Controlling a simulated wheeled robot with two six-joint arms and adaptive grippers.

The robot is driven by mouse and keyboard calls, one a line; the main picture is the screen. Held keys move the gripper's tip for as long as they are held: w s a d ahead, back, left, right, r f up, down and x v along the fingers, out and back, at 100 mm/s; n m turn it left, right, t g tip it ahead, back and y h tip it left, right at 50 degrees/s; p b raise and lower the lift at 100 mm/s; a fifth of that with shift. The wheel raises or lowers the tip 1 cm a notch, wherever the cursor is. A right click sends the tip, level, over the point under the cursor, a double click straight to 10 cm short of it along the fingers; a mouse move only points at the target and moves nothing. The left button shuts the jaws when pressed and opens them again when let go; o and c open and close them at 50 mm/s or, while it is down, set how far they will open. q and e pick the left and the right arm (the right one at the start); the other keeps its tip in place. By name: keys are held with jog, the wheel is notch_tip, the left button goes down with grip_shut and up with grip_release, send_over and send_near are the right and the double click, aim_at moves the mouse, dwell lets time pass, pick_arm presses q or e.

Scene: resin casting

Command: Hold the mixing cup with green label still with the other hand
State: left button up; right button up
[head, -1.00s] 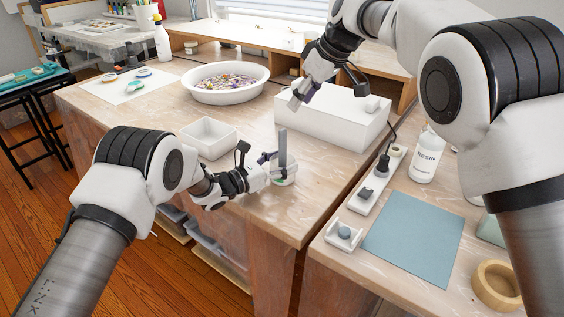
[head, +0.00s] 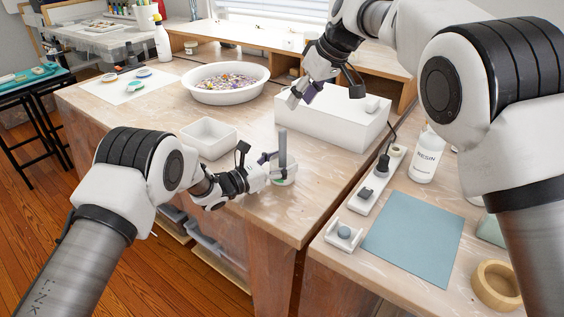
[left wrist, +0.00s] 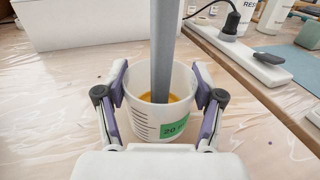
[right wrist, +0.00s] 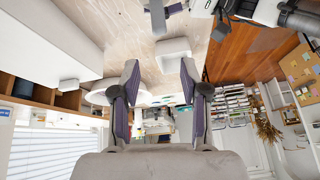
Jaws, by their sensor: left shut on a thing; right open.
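The mixing cup with green label (left wrist: 150,120) stands upright on the film-covered table in the left wrist view. It is white with dark graduation marks, and some amber liquid lies in the bottom. A grey stick (left wrist: 163,50) stands in it, rising well above the rim. My left gripper (left wrist: 160,100) has its purple-padded fingers on either side of the cup, shut on it. In the head view the cup (head: 286,178) is partly hidden by that gripper. My right gripper (head: 302,95) is open and empty above the white box; its spread fingers show in the right wrist view (right wrist: 160,90).
A white box (head: 330,122) stands behind the cup. A white square tray (head: 208,140) and a wide white bowl of flowers (head: 226,84) are to the left. A power strip (head: 375,190), resin bottle (head: 427,155) and blue mat (head: 413,232) lie on the right table.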

pick_arm(q)
jog(key=shift+f, duration=0.15)
pick_arm(e)
jog(key=m, duration=0.3)
pick_arm(q)
jog(key=shift+s, duration=0.1)
pick_arm(e)
jog(key=m+t+y, duration=0.2)
jog(key=m+y, duration=0.1)
jog(key=m, duration=2.8)
send_near(282, 129)
jog(key=f, duration=0.1)
jog(key=x, duration=0.7)
jog(key=shift+w+a, duration=0.2)
jog(key=shift+a, duration=0.25)
